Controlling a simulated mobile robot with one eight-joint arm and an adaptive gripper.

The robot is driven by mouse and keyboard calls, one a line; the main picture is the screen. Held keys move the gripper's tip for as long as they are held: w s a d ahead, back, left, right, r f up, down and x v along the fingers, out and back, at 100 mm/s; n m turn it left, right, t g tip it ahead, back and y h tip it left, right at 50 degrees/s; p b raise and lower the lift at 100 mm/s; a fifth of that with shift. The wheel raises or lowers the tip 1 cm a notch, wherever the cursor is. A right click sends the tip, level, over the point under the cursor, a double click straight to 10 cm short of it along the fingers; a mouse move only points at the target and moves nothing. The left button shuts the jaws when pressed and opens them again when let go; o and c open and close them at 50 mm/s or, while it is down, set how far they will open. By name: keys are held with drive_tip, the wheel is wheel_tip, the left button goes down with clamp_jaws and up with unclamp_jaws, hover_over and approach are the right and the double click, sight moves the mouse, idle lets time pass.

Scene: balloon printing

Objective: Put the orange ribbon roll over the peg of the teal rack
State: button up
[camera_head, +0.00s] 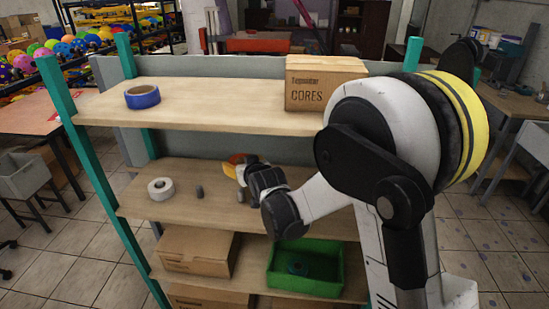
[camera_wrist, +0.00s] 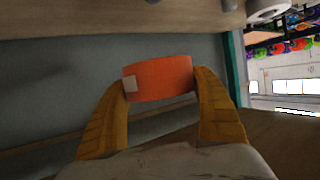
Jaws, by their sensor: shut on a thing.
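The orange ribbon roll (camera_wrist: 160,79) is between the two yellow fingers of my gripper (camera_wrist: 163,88), which is shut on it; a pale label shows on its side. In the head view, the roll (camera_head: 236,158) is partly hidden behind my gripper (camera_head: 231,168), over the middle shelf of the teal rack (camera_head: 90,155). A short grey peg (camera_head: 199,192) stands on that shelf beside a white roll (camera_head: 161,184). Another grey stub (camera_head: 241,196) shows right of it, below my wrist. The roll appears apart from both.
A blue roll (camera_head: 142,97) and a cardboard box (camera_head: 322,82) stand on the top shelf, above my gripper. Cardboard boxes (camera_head: 196,251) and a green bin (camera_head: 327,268) sit on the shelf below.

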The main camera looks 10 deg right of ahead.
sight(242, 194)
drive_tip(key=shift+a+f+b, duration=0.2)
drive_tip(key=shift+f+b, duration=0.7)
drive_tip(key=shift+f, duration=0.6)
drive_tip(key=shift+a+f+b, duration=0.2)
drive_tip(key=shift+f+b, duration=0.65)
drive_tip(key=shift+f, duration=0.7)
drive_tip(key=shift+a+f+b, duration=0.2)
drive_tip(key=shift+f+b, duration=0.7)
drive_tip(key=shift+f, duration=0.6)
drive_tip(key=shift+f+b, duration=1.7)
drive_tip(key=shift+f, duration=0.1)
drive_tip(key=o, duration=1.4)
drive_tip(key=v, duration=1.2)
drive_tip(key=shift+d, duration=0.1)
